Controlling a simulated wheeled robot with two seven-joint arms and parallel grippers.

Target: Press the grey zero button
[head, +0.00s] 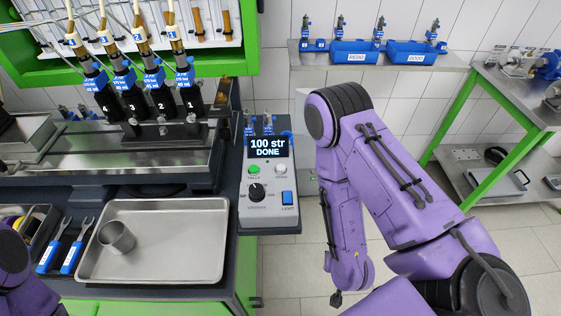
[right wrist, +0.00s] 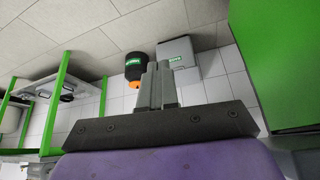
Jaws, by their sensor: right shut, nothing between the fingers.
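The control box (head: 267,212) stands at the right end of the bench, with a display (head: 267,147) reading "100 str DONE". Below the display are a green button (head: 254,170) on the left and a pale grey button (head: 281,170) on the right; its label is too small to read surely. My right gripper (head: 336,299) hangs low, to the right of and below the box, apart from it. In the right wrist view its fingers (right wrist: 158,85) are together and empty. Only a bit of my left arm shows at the lower left; its gripper is out of view.
The box also has a black knob (head: 257,192) and a blue light switch (head: 288,197). A metal tray (head: 190,270) with a steel cup (head: 117,237) lies left of it. Several black pump units stand behind.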

